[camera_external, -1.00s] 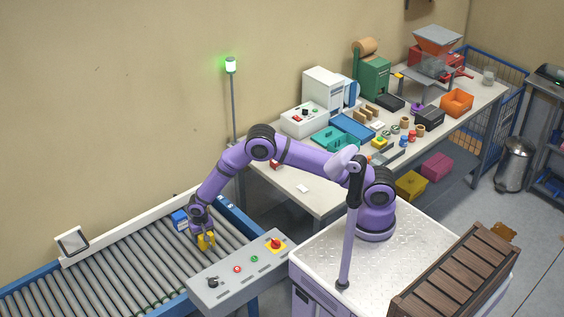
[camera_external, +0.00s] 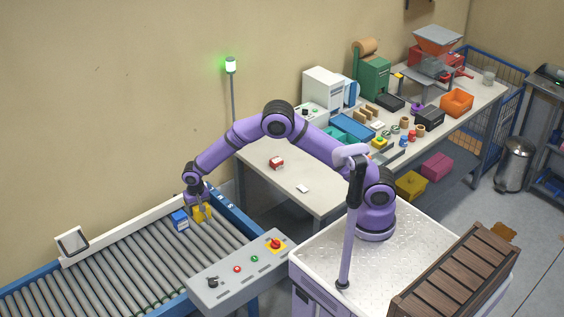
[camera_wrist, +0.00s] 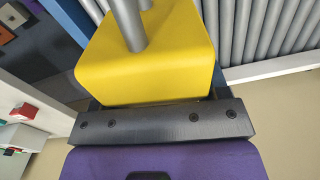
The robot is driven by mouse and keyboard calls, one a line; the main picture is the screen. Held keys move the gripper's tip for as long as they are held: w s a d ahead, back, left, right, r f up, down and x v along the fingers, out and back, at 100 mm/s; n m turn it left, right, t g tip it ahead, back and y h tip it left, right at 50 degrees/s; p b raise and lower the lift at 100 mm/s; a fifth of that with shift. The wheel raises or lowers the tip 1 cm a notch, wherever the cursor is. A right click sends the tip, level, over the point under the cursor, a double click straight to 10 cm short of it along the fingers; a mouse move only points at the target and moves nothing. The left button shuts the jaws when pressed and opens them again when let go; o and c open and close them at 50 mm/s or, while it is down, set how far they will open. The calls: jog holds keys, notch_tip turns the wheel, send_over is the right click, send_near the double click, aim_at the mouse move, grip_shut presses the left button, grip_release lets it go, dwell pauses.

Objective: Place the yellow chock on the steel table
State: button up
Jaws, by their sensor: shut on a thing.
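The yellow chock (camera_external: 202,213) is held in my gripper (camera_external: 200,208) over the far end of the roller conveyor, beside a blue box. It appears raised off the rollers, though the gap is hard to judge. In the wrist view the yellow chock (camera_wrist: 150,60) fills the upper middle, close against the dark bar of my gripper, with rollers behind it. The long table (camera_external: 325,195) with a pale grey top stands to the right of the conveyor, and its near left part is mostly bare. I take it as the steel table.
The blue box (camera_external: 180,220) sits on the conveyor (camera_external: 120,265). A control panel (camera_external: 240,263) stands in front of the conveyor.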

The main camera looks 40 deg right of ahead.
notch_tip(320, 180, up, 5)
jog(key=shift+r, duration=0.15)
jog(key=shift+w+d+r, duration=0.15)
jog(key=shift+w+d, duration=0.15)
jog(key=shift+d, duration=0.15)
jog(key=w+d+m, duration=0.2)
jog(key=w+d, duration=0.1)
jog(key=d, duration=0.5)
jog(key=w+d+m, duration=0.2)
jog(key=w+d, duration=0.1)
jog(key=d, duration=0.5)
jog(key=m, duration=1.2)
send_over(309, 170)
notch_tip(309, 170, down, 4)
jog(key=f, duration=0.1)
jog(key=shift+d+f, duration=0.1)
jog(key=shift+f, duration=4)
jog(key=shift+f, duration=0.15)
